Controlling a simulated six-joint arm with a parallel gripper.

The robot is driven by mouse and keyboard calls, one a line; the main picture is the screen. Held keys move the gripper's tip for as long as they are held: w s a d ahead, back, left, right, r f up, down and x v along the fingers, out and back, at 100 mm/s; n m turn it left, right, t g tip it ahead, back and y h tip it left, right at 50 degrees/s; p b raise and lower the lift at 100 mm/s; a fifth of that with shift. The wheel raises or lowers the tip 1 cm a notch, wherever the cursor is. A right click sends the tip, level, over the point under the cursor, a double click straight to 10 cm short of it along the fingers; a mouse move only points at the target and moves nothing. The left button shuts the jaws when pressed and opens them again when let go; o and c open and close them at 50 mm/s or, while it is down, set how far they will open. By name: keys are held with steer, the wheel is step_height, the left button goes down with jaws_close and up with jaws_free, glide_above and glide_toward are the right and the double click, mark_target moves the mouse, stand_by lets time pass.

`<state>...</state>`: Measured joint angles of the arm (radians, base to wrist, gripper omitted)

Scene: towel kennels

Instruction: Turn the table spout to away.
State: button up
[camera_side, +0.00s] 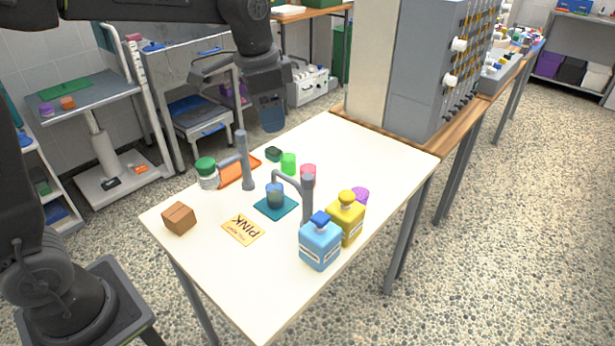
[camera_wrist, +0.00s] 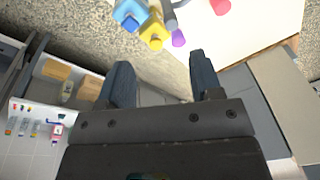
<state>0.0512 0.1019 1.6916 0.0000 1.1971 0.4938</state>
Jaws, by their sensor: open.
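Two grey spouts stand on the cream table (camera_side: 205,268). The nearer spout (camera_side: 307,202) has an upright post, and its curved arm reaches left over a blue cup (camera_side: 274,196) on a teal mat (camera_side: 276,211). The farther spout (camera_side: 246,165) has a post with a short arm pointing left toward a green-lidded jar (camera_side: 207,173). I cannot tell which one is the table spout. My gripper (camera_side: 271,125) is open and empty, raised above the table's far edge, apart from both spouts. Its separated fingers show in the wrist view (camera_wrist: 160,62).
Blue (camera_side: 320,243) and yellow (camera_side: 346,219) bottles stand close beside the nearer post. A grey cabinet (camera_side: 425,75) stands behind at right. The table's front is clear.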

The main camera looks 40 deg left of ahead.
mark_target(308, 176)
steer(key=w+d+f+m+g, duration=0.25)
steer(key=w+f, duration=0.25)
steer(key=w, duration=0.3)
steer(key=shift+t, duration=0.35)
steer(key=f, duration=0.9)
steer(key=a+f, duration=0.1)
steer(key=f, duration=0.4)
steer(key=shift+w, duration=0.15)
jaws_close()
